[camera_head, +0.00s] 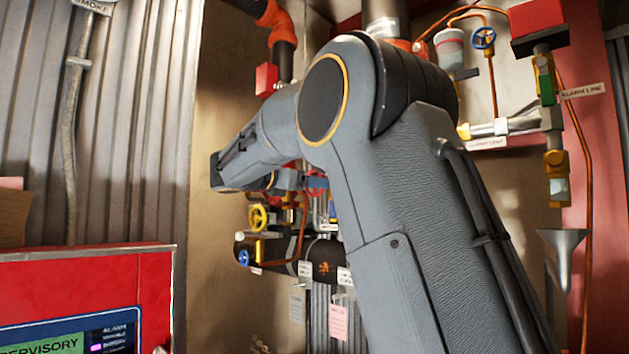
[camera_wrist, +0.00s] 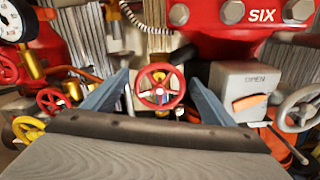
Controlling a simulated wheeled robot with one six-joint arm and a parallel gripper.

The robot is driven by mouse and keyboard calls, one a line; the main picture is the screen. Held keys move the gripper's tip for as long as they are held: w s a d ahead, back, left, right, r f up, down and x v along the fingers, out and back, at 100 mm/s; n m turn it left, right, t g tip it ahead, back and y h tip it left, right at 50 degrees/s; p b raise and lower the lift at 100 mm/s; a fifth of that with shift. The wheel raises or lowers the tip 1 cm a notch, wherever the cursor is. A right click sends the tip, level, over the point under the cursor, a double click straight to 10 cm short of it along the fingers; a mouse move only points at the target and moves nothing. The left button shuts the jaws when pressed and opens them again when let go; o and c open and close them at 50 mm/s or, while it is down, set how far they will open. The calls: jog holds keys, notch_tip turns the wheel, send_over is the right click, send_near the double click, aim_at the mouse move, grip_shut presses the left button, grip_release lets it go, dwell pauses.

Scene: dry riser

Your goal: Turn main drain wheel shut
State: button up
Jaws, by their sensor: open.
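A red handwheel (camera_wrist: 160,87) is in the middle of the wrist view, facing me. My gripper (camera_wrist: 158,78) is open, with one blue-grey finger on each side of this wheel. I cannot tell whether the fingers touch it. No label on it is readable, so I cannot confirm it is the main drain wheel. In the head view a red wheel (camera_head: 317,182) shows partly behind my arm, and my gripper is mostly hidden there.
In the wrist view a smaller red wheel (camera_wrist: 50,100) and a yellow wheel (camera_wrist: 28,131) are at left. A grey box marked OPEN (camera_wrist: 238,82) and a grey wheel (camera_wrist: 299,106) are at right. A red flanged body (camera_wrist: 235,35) and a gauge (camera_wrist: 12,22) are above.

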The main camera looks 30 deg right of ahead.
jog(key=c, duration=1.1)
jog(key=shift+o, duration=0.2)
